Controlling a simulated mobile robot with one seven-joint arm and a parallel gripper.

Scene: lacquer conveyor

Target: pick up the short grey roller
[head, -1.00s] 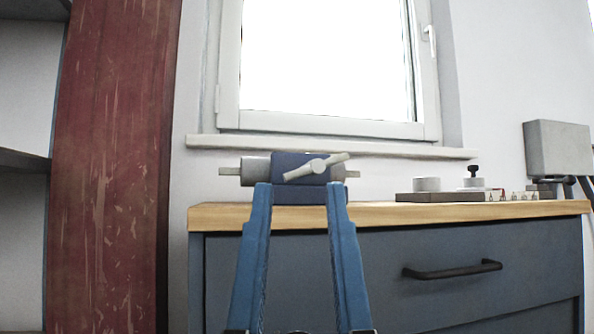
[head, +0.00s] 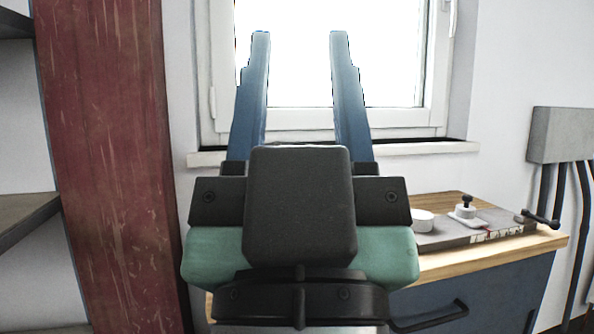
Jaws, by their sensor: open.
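My gripper (head: 300,40) fills the middle of the head view. Its two blue fingers point up in front of the window and stand wide apart, with nothing between them. The dark and green gripper body hides the left part of the wooden worktop. I see no grey roller with shaft ends now; the part of the worktop where a grey cylinder with shaft ends lay earlier is covered by my gripper.
A pale round piece (head: 422,220) and a dark-knobbed piece (head: 466,207) sit on a flat grey plate (head: 450,236) on the worktop (head: 500,254). A red scratched post (head: 105,160) and shelves (head: 28,225) stand left. A grey box (head: 560,134) with cables hangs right.

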